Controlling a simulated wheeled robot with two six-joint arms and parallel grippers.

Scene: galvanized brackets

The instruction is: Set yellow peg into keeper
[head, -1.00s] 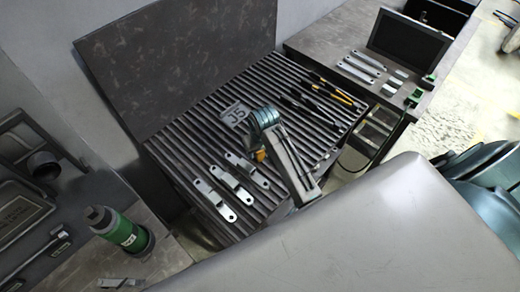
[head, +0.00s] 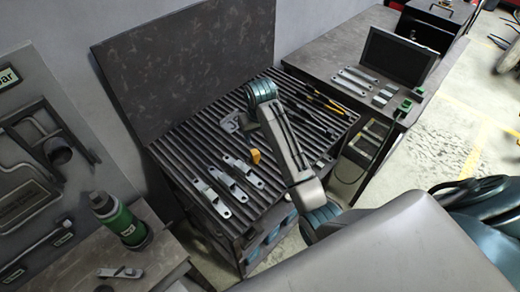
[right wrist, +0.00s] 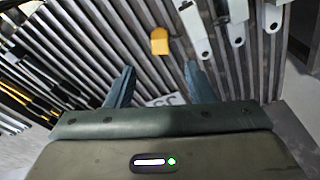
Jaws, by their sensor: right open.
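The small yellow peg (head: 255,156) lies on the slatted bench top (head: 185,151), beside the galvanized brackets (head: 240,172). In the right wrist view the peg (right wrist: 159,41) lies ahead of my fingertips, apart from them. My right gripper (head: 243,121) is over the bench, behind the peg; in the wrist view its fingers (right wrist: 157,73) are spread with nothing held between them. A grey lettered plate (right wrist: 163,100) shows below and between the fingers. Which part is the keeper I cannot tell; three holed metal brackets (right wrist: 194,28) lie to the peg's right there. My left gripper is not in view.
Black and yellow hand tools (head: 327,102) lie on the bench's right side. A side table (head: 337,60) holds metal strips and a dark panel. A green canister (head: 124,222) stands at lower left. A tall back panel (head: 190,65) borders the bench.

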